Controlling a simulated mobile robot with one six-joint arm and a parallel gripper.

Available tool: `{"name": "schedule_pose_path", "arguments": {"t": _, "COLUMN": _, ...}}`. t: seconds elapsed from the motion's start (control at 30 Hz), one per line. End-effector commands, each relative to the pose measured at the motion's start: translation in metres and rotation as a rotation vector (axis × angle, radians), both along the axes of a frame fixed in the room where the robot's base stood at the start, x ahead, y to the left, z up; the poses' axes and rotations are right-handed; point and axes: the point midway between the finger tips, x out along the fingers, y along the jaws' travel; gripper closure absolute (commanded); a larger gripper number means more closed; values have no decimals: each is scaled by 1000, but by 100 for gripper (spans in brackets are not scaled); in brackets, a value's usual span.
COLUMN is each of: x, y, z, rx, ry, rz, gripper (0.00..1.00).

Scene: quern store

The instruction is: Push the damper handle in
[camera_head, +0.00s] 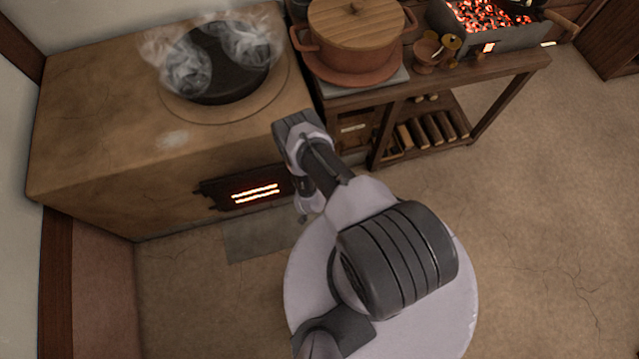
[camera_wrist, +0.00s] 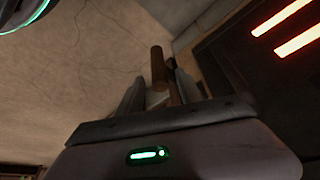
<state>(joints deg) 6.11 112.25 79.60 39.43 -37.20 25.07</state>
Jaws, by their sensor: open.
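A second thin brown piece (camera_wrist: 174,93) shows between the fingers, beside the right one. In the head view my arm reaches to the stove front (camera_head: 120,205), right of the fire door (camera_head: 245,187), and hides the handle.
A steaming black pot (camera_head: 225,75) sits in the stove top. To the right, a wooden bench (camera_head: 505,72) carries a lidded clay pot (camera_head: 355,68) and a tray of glowing coals (camera_head: 490,38). A grey slab (camera_head: 258,240) lies before the stove. The floor at right is clear.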

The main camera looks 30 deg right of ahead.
Motion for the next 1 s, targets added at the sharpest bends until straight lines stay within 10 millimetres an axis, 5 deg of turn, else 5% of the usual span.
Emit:
{"name": "schedule_pose_path", "arguments": {"t": 0.4, "x": 3, "y": -3, "z": -9, "rx": 0, "ry": 0, "rz": 1, "gripper": 59}}
{"name": "schedule_pose_path", "arguments": {"t": 0.63, "x": 3, "y": -3, "z": -9, "rx": 0, "ry": 0, "rz": 1, "gripper": 100}}
{"name": "schedule_pose_path", "arguments": {"t": 1.0, "x": 3, "y": -3, "z": -9, "rx": 0, "ry": 0, "rz": 1, "gripper": 100}}
